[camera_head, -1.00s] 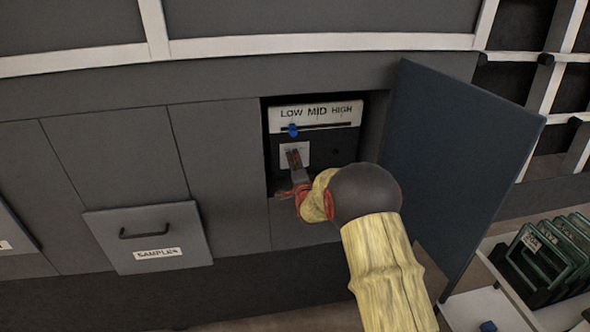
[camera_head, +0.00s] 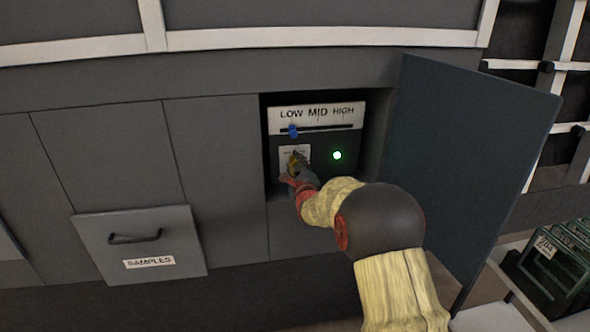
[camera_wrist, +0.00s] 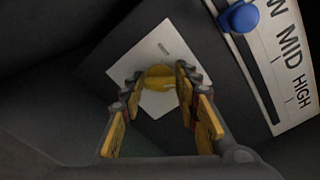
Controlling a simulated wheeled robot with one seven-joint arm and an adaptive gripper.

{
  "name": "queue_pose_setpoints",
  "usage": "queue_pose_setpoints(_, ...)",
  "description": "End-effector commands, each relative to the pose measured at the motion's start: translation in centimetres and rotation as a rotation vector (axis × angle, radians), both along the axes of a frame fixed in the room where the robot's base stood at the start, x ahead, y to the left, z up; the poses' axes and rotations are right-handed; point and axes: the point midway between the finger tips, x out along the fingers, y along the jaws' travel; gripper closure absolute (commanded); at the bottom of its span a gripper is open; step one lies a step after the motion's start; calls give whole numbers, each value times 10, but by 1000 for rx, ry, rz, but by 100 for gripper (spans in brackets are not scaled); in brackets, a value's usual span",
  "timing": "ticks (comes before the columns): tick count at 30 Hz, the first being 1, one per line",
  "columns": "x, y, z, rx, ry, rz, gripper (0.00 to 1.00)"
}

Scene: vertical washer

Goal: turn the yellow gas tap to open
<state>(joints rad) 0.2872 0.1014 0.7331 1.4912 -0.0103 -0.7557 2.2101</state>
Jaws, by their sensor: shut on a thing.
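The yellow gas tap (camera_wrist: 160,78) sits on a pale square plate (camera_wrist: 142,52) in the wrist view. My gripper (camera_wrist: 158,92) has its yellow-padded fingers on either side of the tap and is shut on it. In the head view my gripper (camera_head: 296,168) reaches into the open recess and covers most of the tap and the lower part of its plate (camera_head: 290,150). A green light (camera_head: 337,155) is lit on the panel to the right of the tap.
Above the tap is a slider with a blue knob (camera_head: 293,131) under a LOW MID HIGH label (camera_head: 316,113); the knob is near LOW. An open dark door (camera_head: 465,150) stands to the right of my arm. A SAMPLES drawer (camera_head: 140,245) is at lower left.

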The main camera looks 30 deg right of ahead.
Motion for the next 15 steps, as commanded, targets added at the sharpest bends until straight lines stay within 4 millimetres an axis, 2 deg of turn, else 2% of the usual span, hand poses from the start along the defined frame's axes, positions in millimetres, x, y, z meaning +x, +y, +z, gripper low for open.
queue_pose_setpoints(6,0,-1,-2,102,-26,-1,94)
queue_pose_setpoints(15,-1,-1,-1,160,-43,-1,94)
